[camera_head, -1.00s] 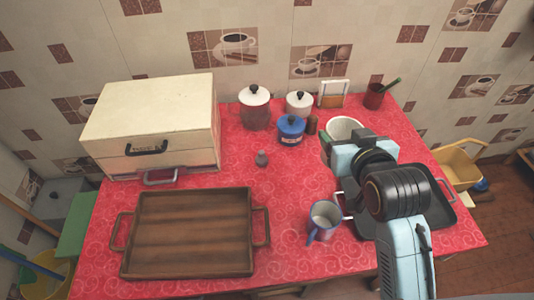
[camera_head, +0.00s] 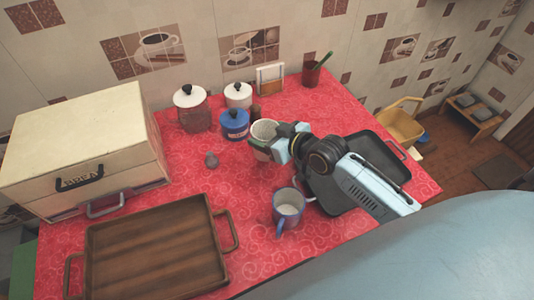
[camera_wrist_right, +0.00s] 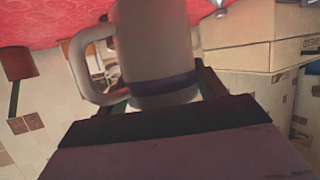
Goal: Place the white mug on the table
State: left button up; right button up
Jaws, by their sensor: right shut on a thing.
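The white mug (camera_head: 264,131) is in my right gripper (camera_head: 276,148), toward the back of the red table (camera_head: 255,183) in the head view. The gripper partly hides it there. In the right wrist view the white mug (camera_wrist_right: 155,45) fills the top middle, with its handle to the left and a dark band across it. The right gripper (camera_wrist_right: 160,98) is shut on it. I cannot tell whether the mug touches the tabletop. My left gripper is not in view.
A blue-grey mug (camera_head: 280,218) stands in front of my right gripper. A dark tray (camera_head: 385,160) lies to the right, a wooden tray (camera_head: 225,228) front left. Lidded pots, including a blue one (camera_head: 235,124), stand behind. The middle is mostly clear.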

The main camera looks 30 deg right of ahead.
notch_tip(320, 180, down, 3)
jog(key=shift+r, duration=0.2)
notch_tip(320, 180, down, 2)
jog(key=shift+f+b, duration=0.15)
jog(key=shift+b, duration=0.5)
jog(key=shift+f, duration=0.35)
jog(key=shift+r, duration=0.1)
jog(key=shift+f, duration=0.2)
jog(key=o, duration=1.2)
jog(key=shift+c, duration=0.2)
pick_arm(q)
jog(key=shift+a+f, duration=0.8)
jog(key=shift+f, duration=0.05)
pick_arm(e)
jog(key=shift+r, duration=0.1)
